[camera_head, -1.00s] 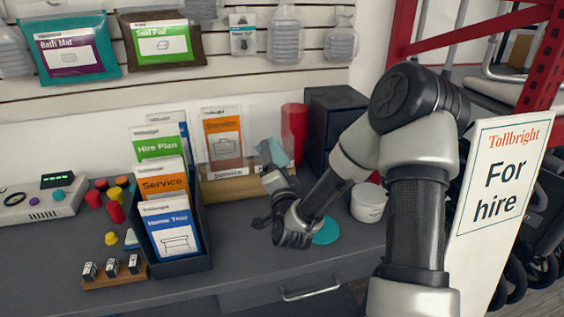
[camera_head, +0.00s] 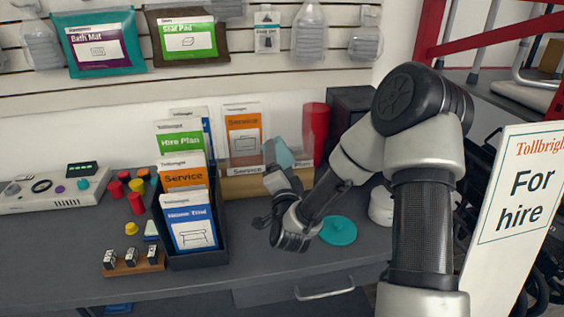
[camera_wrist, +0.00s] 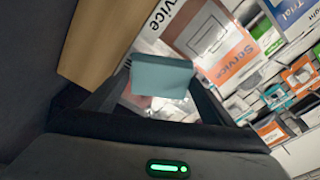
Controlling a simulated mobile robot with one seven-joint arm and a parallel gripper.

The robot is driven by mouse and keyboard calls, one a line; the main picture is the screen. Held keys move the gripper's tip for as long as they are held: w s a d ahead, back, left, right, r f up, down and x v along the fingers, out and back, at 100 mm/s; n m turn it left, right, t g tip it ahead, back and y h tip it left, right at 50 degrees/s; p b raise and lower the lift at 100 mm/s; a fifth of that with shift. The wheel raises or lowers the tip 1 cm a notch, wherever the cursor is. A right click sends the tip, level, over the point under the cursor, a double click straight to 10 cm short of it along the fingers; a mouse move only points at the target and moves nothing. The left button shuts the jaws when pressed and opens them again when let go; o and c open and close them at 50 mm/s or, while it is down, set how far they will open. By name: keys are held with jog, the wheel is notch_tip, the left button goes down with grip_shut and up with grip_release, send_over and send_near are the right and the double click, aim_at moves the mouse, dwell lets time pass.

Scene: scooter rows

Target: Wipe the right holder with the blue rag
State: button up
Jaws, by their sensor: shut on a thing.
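My gripper (camera_head: 277,174) is shut on the blue rag (camera_head: 281,154), a small pale blue-teal cloth that sticks up from the fingers. The rag also shows between the fingers in the wrist view (camera_wrist: 162,77). The right holder (camera_head: 238,187) has a wooden base and a clear front, and holds an orange "Service" leaflet (camera_head: 243,133). In the wrist view, the wooden part (camera_wrist: 104,42) and clear front lie just beyond the rag. I cannot tell whether the rag touches the holder.
A dark holder (camera_head: 197,262) with several leaflets stands to the left. A teal disc (camera_head: 338,231) lies right of my gripper, near a white tub (camera_head: 381,206). A red cylinder (camera_head: 315,134) stands behind. The counter's front left (camera_head: 50,260) is clear.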

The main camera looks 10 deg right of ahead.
jog(key=shift+s, duration=2.95)
jog(key=s, duration=0.3)
jog(key=shift+w, duration=0.15)
jog(key=shift+w, duration=3.3)
jog(key=shift+w, duration=1)
jog(key=shift+d, duration=0.1)
